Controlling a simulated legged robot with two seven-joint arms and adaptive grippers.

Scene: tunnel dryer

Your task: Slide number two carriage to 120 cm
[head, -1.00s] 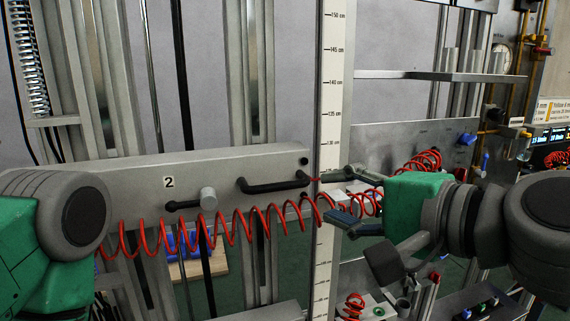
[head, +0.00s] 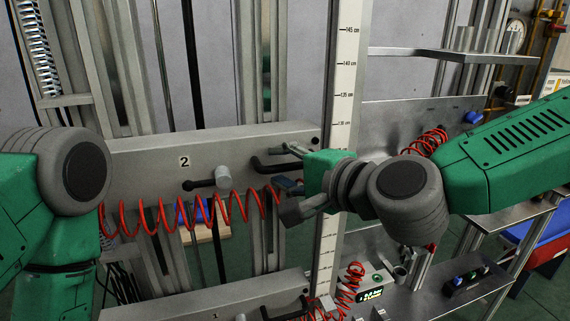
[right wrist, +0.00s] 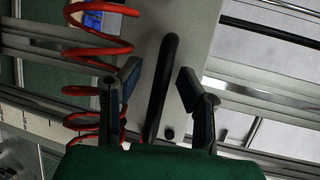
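The number two carriage (head: 140,172) is a grey horizontal beam labelled 2, at the centre left of the head view. My right gripper (head: 287,168) is open, with one finger on either side of the handle; contact is not visible. Its fingers (right wrist: 158,82) stand apart in the wrist view. The vertical scale (head: 346,75) has its 130 cm mark near the beam's right end. My left fingers are out of view.
A red coiled hose (head: 160,218) hangs in front of the beam and passes close to my right gripper. A lower beam labelled 1 (head: 190,305) lies below. A shelf (head: 450,55) and a metal panel (head: 385,120) stand right of the scale.

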